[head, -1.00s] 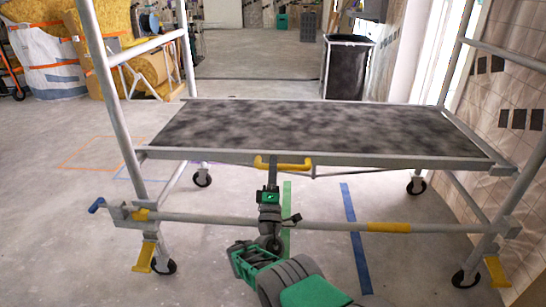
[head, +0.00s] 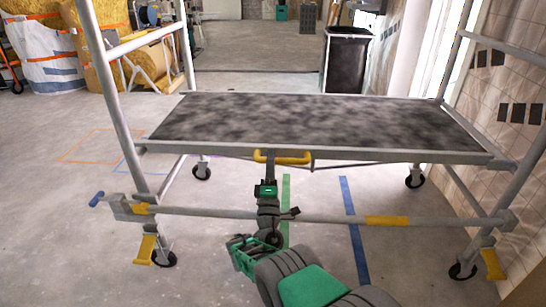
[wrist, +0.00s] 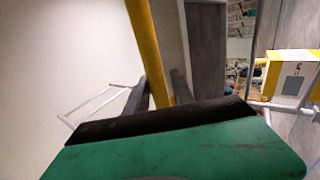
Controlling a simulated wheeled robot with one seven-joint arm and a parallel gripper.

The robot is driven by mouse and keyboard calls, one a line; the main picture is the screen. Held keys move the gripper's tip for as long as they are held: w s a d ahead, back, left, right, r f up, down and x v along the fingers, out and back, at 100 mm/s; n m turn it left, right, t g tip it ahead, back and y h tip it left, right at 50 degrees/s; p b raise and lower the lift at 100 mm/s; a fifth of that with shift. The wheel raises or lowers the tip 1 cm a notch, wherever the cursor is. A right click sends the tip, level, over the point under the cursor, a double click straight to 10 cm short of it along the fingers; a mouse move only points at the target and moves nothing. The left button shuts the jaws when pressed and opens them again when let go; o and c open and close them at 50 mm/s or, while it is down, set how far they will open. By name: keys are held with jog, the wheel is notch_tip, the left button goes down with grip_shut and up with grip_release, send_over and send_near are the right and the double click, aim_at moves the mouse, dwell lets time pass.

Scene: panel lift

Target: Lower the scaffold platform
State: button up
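The scaffold platform (head: 330,124) is a mottled dark deck in a grey frame. It lies roughly level between the scaffold's end posts, above the front rail. A yellow handle (head: 290,158) is fixed at the middle of its front edge. My gripper (head: 268,164) comes up to the left part of this handle from below. In the wrist view the yellow bar (wrist: 146,45) runs between my two grey fingers (wrist: 163,88), which lie close on both sides of it. The finger tips are partly hidden in the head view.
Castors with yellow pedals (head: 146,248) stand on the floor. A black bin (head: 345,62) is behind; a tiled wall (head: 515,110) stands close at right.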

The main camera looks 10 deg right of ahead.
jog(key=o, duration=0.9)
jog(key=s+r+p, duration=0.1)
jog(key=r, duration=0.1)
jog(key=s+r+p, duration=0.1)
jog(key=s+r, duration=0.1)
jog(key=r, duration=0.1)
jog(key=s+r+p, duration=0.1)
jog(key=s+r, duration=0.1)
jog(key=r, duration=0.1)
jog(key=shift+a+r, duration=0.15)
jog(key=shift+s+a+b, duration=0.1)
jog(key=shift+s+b, duration=0.95)
jog(key=shift+b, duration=0.15)
jog(key=c, duration=0.9)
jog(key=s+r+b, duration=0.2)
jog(key=s+r, duration=0.1)
jog(key=s, duration=0.4)
jog(key=shift+r, duration=0.2)
